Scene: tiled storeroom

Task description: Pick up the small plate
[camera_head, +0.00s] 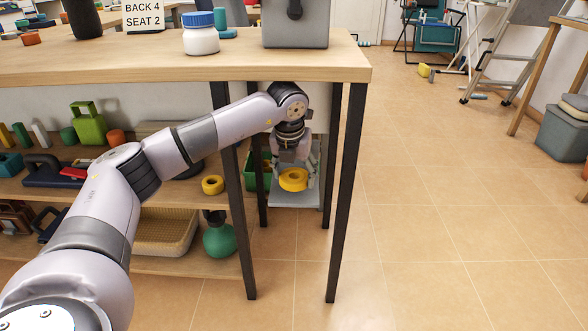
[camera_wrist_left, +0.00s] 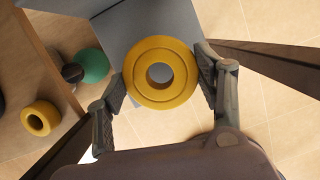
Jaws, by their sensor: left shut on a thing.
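The small plate (camera_head: 293,187) is a thick yellow disc with a round hole in its middle. In the head view it is low behind the table's front right legs, in front of a grey surface. My left gripper (camera_head: 293,173) reaches down past the table edge and is shut on the plate. In the left wrist view, the finger pads press the plate (camera_wrist_left: 160,98) from both sides across its outer rim. I cannot tell whether the plate still touches the grey surface below. My right gripper is not in view.
Dark table legs (camera_head: 345,190) stand close on both sides of my left gripper. A smaller yellow ring (camera_head: 206,189) lies on the wooden shelf, with a green flask (camera_head: 220,240) below. A white jar (camera_head: 201,42) stands on the tabletop.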

